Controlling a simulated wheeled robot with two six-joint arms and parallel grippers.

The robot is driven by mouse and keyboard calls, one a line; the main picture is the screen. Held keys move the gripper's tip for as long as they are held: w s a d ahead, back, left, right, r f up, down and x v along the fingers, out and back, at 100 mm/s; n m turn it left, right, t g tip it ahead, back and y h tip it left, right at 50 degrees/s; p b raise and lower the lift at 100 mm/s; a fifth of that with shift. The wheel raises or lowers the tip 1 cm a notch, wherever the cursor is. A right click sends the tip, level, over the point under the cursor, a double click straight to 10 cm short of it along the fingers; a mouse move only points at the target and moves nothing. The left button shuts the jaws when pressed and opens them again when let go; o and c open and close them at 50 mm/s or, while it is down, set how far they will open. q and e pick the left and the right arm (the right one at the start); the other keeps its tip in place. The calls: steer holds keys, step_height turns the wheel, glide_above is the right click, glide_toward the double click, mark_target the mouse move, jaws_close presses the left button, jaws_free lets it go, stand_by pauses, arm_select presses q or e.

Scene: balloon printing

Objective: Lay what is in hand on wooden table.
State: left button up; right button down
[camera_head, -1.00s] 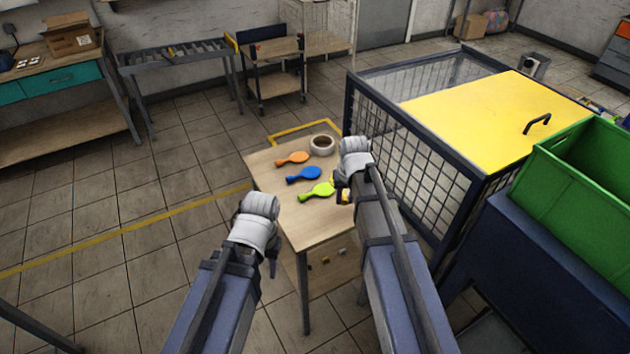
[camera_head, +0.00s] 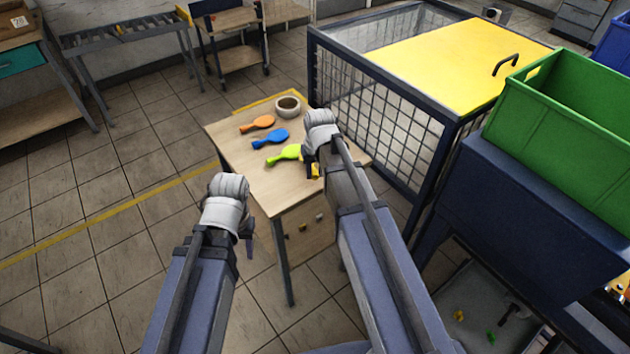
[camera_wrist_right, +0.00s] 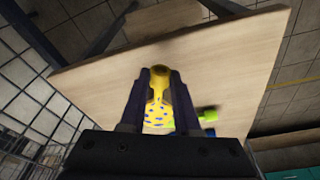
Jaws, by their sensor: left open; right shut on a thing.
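The wooden table (camera_head: 240,157) stands ahead of me, and its top also shows in the right wrist view (camera_wrist_right: 230,60). My right gripper (camera_wrist_right: 160,74) is shut on a yellow balloon with blue spots (camera_wrist_right: 158,112). In the head view it is over the table's right part, and only a bit of the yellow balloon (camera_head: 316,170) shows below it. I cannot tell whether the balloon touches the top. My left gripper (camera_head: 245,232) is open and empty, left of the table's front.
An orange balloon (camera_head: 258,123), a blue balloon (camera_head: 271,138) and a green balloon (camera_head: 284,155) lie on the table beside a round bowl-like ring (camera_head: 288,106). A mesh cage (camera_head: 385,120) with a yellow top borders the table's right. A green bin (camera_head: 570,120) stands further right. The table's near front looks clear.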

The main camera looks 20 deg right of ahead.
step_height(320, 180, down, 3)
steer(key=shift+f+b, duration=0.1)
steer(key=shift+b, duration=1.05)
steer(key=c, duration=0.6)
jaws_free()
steer(key=shift+c, duration=0.2)
step_height(320, 180, up, 12)
steer(key=s+p, duration=0.2)
steer(key=p, duration=1)
steer(key=s+a+n+g, duration=0.1)
steer(key=s+a+n, duration=0.1)
steer(key=s+a, duration=0.4)
steer(key=s+a+n+g+h, duration=0.1)
steer(key=s+a+n, duration=0.1)
steer(key=s+a, duration=0.4)
steer(key=s, duration=0.5)
steer(key=shift+s+a+g, duration=0.3)
